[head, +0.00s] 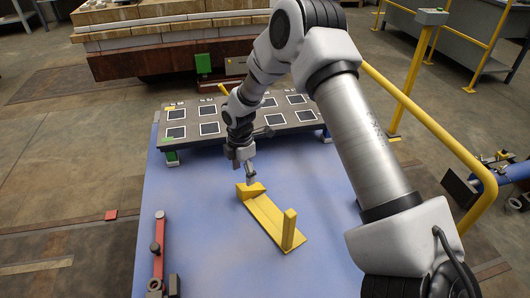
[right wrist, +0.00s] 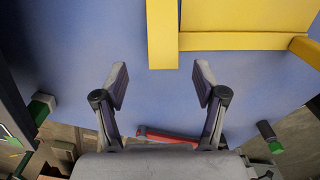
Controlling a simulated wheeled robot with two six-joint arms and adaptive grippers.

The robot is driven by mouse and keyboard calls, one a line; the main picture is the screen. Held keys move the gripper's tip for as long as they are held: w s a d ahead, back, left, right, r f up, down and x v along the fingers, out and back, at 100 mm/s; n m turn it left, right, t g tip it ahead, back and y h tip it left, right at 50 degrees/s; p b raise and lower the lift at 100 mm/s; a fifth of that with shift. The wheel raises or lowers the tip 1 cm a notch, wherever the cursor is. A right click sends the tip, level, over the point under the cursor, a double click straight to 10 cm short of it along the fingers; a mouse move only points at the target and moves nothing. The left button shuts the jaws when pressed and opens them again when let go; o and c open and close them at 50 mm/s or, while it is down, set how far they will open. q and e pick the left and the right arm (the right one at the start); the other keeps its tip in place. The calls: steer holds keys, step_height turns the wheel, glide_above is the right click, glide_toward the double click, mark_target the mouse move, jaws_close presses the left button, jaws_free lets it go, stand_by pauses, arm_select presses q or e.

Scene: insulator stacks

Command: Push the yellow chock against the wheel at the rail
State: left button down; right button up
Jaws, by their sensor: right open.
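The yellow chock (head: 268,214) lies on the blue table top, a long flat strip with a wedge block at its far end and an upright post at its near end. My right gripper (head: 250,178) is just above and behind the wedge end. In the right wrist view my right gripper (right wrist: 160,86) is open with nothing between its fingers. Yellow parts of the chock (right wrist: 235,41) show beyond the fingertips there; I cannot tell whether they touch. I cannot make out a wheel or rail for certain. My left gripper is not in view.
A grey panel with square plates (head: 209,128) stands at the table's far edge. A red bar (head: 159,248) lies at the left. A brick-loaded car (head: 165,62) stands behind. Yellow railing (head: 425,120) is at the right. Blue table top (head: 195,215) left of the chock is clear.

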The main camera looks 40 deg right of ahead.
mark_target(246, 187)
steer(key=f+b, duration=0.1)
steer(key=f, duration=0.6)
steer(key=shift+s+d+f+b, duration=0.15)
steer(key=shift+d+b, duration=0.05)
steer(key=shift+b, duration=0.15)
jaws_close()
